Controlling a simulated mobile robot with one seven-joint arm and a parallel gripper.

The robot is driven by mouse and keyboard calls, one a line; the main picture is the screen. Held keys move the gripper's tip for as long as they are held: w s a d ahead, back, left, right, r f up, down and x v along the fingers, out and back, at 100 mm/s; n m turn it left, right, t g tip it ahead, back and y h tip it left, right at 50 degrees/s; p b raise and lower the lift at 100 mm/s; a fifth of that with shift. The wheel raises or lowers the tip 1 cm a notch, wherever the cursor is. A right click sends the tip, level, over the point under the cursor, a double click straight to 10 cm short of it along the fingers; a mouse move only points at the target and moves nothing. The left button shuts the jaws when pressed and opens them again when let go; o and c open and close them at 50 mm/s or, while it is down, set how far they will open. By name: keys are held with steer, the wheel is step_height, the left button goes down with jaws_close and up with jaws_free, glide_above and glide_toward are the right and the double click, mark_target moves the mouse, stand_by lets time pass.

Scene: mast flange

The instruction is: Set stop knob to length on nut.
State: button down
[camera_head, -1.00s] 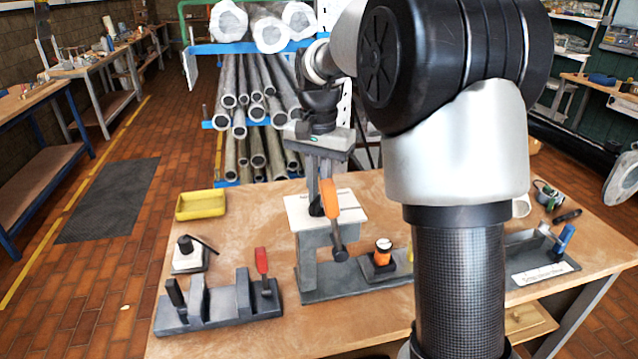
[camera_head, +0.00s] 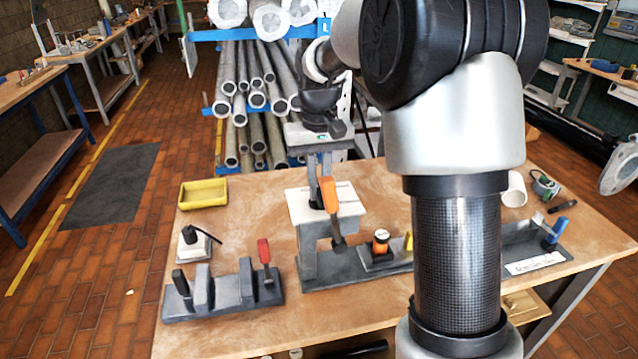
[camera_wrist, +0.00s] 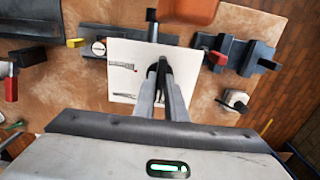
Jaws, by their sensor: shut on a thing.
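My gripper (camera_head: 317,203) points down at a pale plate (camera_head: 348,207) on top of a grey stand. Its two fingers also show in the wrist view (camera_wrist: 160,70), nearly together over the plate. They are shut on a small dark piece at the plate's slot, mostly hidden between the fingertips; I take it for the stop knob. An orange lever (camera_head: 328,195) with a dark lower end rises in front of the plate. An orange cylinder with a marked white top (camera_head: 381,240) stands on a dark block beside the stand. I cannot tell which part is the nut.
A dark fixture with a red handle (camera_head: 264,251) stands front left, a small white block (camera_head: 194,245) behind it. A yellow tray (camera_head: 203,194) is at the back left. A dark fixture with a blue handle (camera_head: 557,230) is at right. My arm hides the bench middle-right.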

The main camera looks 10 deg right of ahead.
mark_target(319, 190)
stand_by(0.5)
steer(key=c, duration=1.8)
jaws_free()
step_height(319, 190, up, 17)
steer(key=p, duration=0.1)
steer(key=shift+r+p, duration=0.2)
steer(key=shift+p, duration=0.2)
